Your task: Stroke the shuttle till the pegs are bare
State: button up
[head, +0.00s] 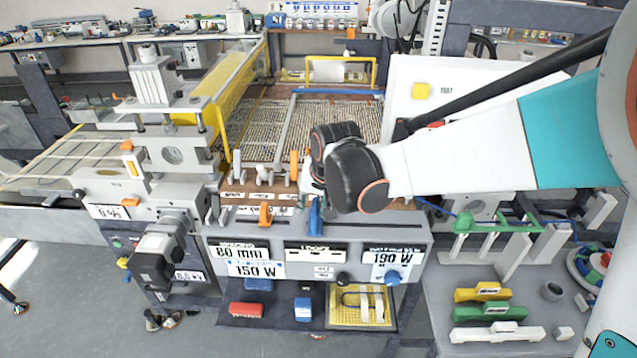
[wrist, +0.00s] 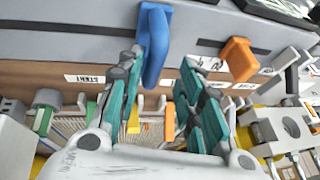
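My gripper (wrist: 164,62) is open, over the front ledge of the machine. Its teal fingers stand apart, with an upright blue handle (wrist: 154,42) between them, closer to the left finger; I cannot tell if they touch. The blue handle also shows in the head view (head: 315,216), just below my gripper. An orange handle (head: 265,214) stands to its left; it also shows in the wrist view (wrist: 239,60). Small upright pieces (head: 236,166), white and orange, line the front of the mesh bed (head: 330,115). I cannot tell which part is the shuttle or which are the pegs. My wrist hides part of the bed.
A roller press (head: 165,155) rises at left. A lower shelf holds a red brush-like block (head: 250,310) and a yellow tray (head: 361,321).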

jog(key=shift+d, duration=0.25)
jog(key=d, duration=2.3)
jog(key=shift+d+p, duration=0.3)
jog(key=shift+p, duration=0.05)
jog(key=p+v, duration=0.4)
jog(key=v, duration=1)
jog(key=shift+d+p, duration=0.2)
jog(key=shift+p, duration=0.1)
jog(key=shift+s+f, duration=0.1)
jog(key=shift+p, duration=0.3)
